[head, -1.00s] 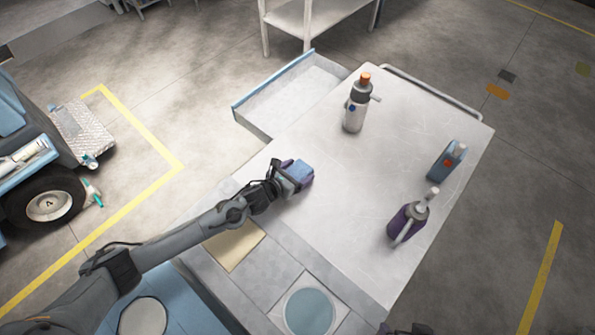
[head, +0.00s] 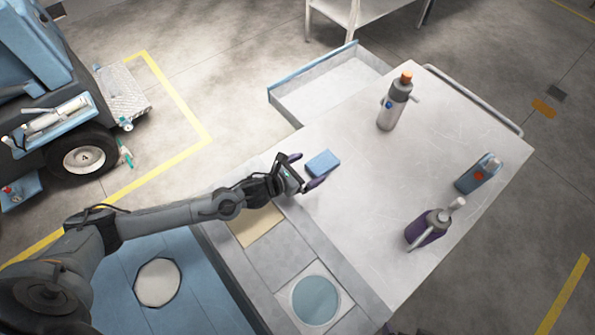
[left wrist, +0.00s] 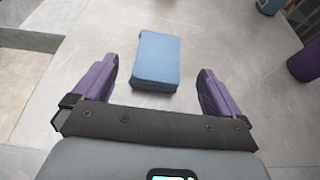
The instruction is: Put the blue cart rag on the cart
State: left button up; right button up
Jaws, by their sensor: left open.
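The blue rag (head: 323,163) is a folded block lying flat on the grey cart top (head: 375,230), near its left edge. It also shows in the left wrist view (left wrist: 156,61), just beyond and between the fingertips. My left gripper (head: 309,172) is open and empty beside the rag, on its left. Its two purple fingers stand apart in the left wrist view (left wrist: 155,75). The rag is apart from both fingers in that view.
An open drawer (head: 325,88) juts out at the back left. The middle of the top is clear.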

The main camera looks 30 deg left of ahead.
pick_arm(q)
jog(key=shift+v, duration=2)
